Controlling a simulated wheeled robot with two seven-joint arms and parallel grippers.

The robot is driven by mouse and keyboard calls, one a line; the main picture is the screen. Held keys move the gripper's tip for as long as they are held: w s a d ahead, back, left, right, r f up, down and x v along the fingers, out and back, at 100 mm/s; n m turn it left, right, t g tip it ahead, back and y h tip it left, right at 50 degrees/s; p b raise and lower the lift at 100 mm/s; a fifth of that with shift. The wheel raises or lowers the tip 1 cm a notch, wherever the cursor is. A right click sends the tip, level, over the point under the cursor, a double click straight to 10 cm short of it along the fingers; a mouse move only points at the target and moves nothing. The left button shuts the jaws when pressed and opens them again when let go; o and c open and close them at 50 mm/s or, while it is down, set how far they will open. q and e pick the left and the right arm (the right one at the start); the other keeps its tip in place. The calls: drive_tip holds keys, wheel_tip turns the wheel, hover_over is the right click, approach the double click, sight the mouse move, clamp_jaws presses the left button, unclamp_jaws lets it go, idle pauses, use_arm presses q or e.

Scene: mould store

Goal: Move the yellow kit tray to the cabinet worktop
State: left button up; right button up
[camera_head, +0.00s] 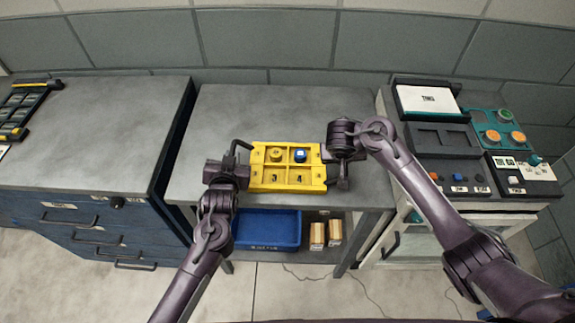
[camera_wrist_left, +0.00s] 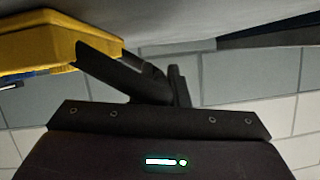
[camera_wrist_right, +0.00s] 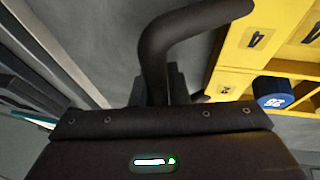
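The yellow kit tray (camera_head: 288,178) is at the front of the grey middle table, level, with a yellow round part (camera_head: 276,154) and a blue part (camera_head: 299,155) in its back compartments. It has a black bar handle at each end. My left gripper (camera_head: 228,172) is at the left handle (camera_wrist_left: 120,70) and appears shut on it; the tray edge (camera_wrist_left: 60,45) shows beside it. My right gripper (camera_head: 342,160) is at the right handle (camera_wrist_right: 155,55) and appears shut on it. The fingers are partly hidden. The blue cabinet's grey worktop (camera_head: 95,130) is to the left.
A tool rack (camera_head: 22,105) occupies the worktop's far left; the rest is clear. A blue bin (camera_head: 267,230) and small boxes (camera_head: 318,235) sit on the shelf below the table. A white cabinet with equipment (camera_head: 435,140) stands right. A narrow gap separates table and blue cabinet.

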use_arm(q)
clamp_jaws()
use_arm(e)
clamp_jaws()
use_arm(q)
drive_tip(key=shift+r, duration=0.1)
use_arm(e)
drive_tip(key=shift+r, duration=0.1)
